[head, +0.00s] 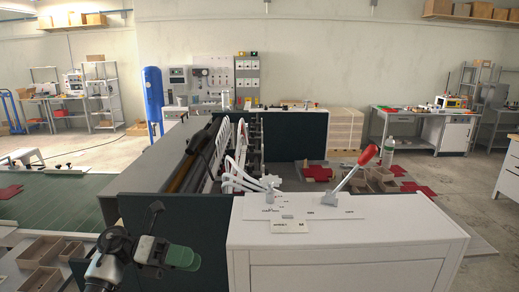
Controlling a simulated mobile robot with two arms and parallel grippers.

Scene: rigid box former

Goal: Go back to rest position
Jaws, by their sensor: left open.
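My left gripper (187,259) shows at the lower left, in front of the dark side panel of the box-forming machine. It is open, with nothing seen between its fingers, and its dark green and black parts point to the right. It looks apart from the white cabinet (345,235) on its right. My right gripper is not in view. The red-knobbed lever (367,156) stands tilted on top of the white cabinet.
Small open cardboard boxes (40,253) lie at the lower left, close to my left arm. A green conveyor (60,200) with a red flat piece runs at the left. Red blanks and boxes lie on a grey table (455,215) behind the cabinet.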

